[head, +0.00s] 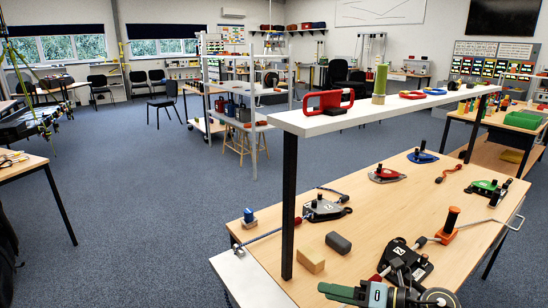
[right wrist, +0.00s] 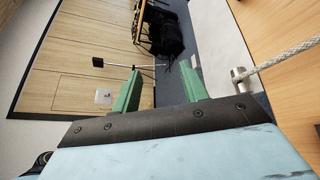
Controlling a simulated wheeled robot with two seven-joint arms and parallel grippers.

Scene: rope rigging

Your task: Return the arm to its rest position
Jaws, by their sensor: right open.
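My right gripper (head: 340,292) is at the bottom of the head view, near the front edge of the wooden table (head: 440,215). Its green fingers point left. In the right wrist view its two green fingers (right wrist: 160,82) stand apart with nothing between them, so it is open and empty. To the right in that view, a pale rope (right wrist: 288,57) runs to a metal fitting (right wrist: 239,76), apart from the fingers. My left gripper is not in view.
A white shelf (head: 400,106) on black posts stands over the table, carrying a red-framed item (head: 329,102). A tan block (head: 310,260), a dark grey block (head: 338,242) and a black pulley (head: 405,262) lie near my right gripper. Open blue carpet (head: 130,220) lies left.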

